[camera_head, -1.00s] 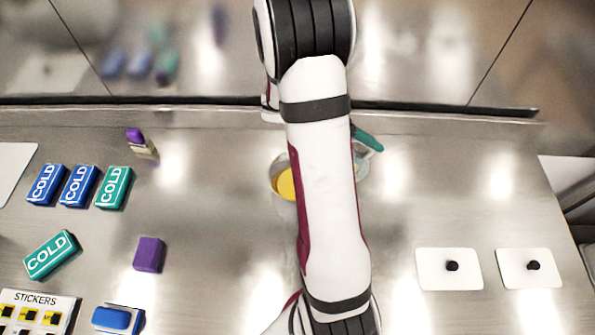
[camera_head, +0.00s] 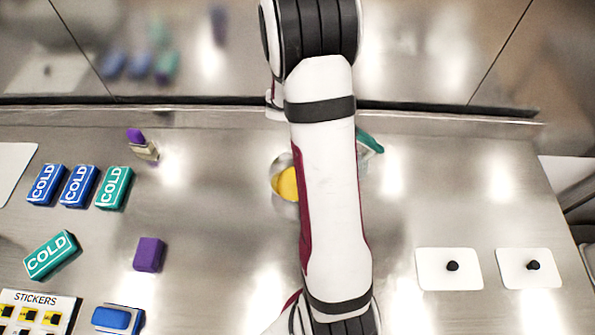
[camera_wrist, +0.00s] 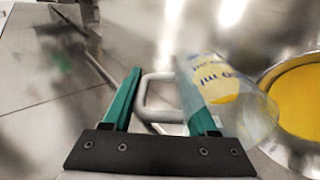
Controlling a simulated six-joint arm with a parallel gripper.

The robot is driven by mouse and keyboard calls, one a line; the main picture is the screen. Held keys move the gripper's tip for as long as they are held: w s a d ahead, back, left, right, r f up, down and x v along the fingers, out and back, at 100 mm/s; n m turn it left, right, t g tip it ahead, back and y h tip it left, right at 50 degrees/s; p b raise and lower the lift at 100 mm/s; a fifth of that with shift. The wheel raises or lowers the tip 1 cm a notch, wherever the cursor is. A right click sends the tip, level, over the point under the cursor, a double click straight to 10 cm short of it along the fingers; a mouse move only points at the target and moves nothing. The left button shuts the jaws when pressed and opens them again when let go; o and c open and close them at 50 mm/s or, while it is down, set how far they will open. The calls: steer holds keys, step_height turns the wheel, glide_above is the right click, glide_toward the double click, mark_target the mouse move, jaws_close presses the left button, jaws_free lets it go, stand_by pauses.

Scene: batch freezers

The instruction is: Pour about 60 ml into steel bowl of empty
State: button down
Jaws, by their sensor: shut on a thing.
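The steel bowl (camera_head: 281,163) stands on the counter with yellow contents, partly hidden by my arm. In the wrist view the bowl (camera_wrist: 312,62) is at the right, its yellow surface showing. My gripper (camera_wrist: 160,80) has green fingers shut on the grey handle of a clear jug (camera_wrist: 255,118). The jug is tilted, its mouth end towards the bowl. Its wall carries measure lettering and a yellow patch; I cannot tell whether that patch is print or liquid. No stream is clearly visible.
Several COLD packs (camera_head: 78,186) lie at the left. A purple block (camera_head: 149,254), a purple-topped item (camera_head: 143,146), a blue item (camera_head: 118,319) and a sticker sheet (camera_head: 35,312) are also there. Two white plates with black knobs (camera_head: 449,268) lie at the right. A wall ledge runs behind.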

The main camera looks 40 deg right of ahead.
steer(key=shift+s+d+f+t+y, duration=0.2)
steer(key=shift+s+d+t+y, duration=0.1)
steer(key=shift+y, duration=0.1)
steer(key=d+f+t+y, duration=0.1)
steer(key=f, duration=0.1)
steer(key=s+d+f+t+y, duration=0.1)
steer(key=f, duration=0.1)
steer(key=s+d+f+t+y, duration=0.1)
steer(key=f+y, duration=0.1)
steer(key=shift+s+t, duration=0.2)
steer(key=shift+t, duration=0.1)
steer(key=shift+s+d+f+t+y, duration=0.25)
steer(key=shift+f+t+y, duration=0.2)
steer(key=shift+f+y, duration=0.15)
steer(key=shift+s+d+f+t+y, duration=0.2)
steer(key=shift+f+t+y, duration=0.25)
steer(key=shift+y, duration=0.15)
steer(key=shift+w+r, duration=0.1)
stand_by(1.3)
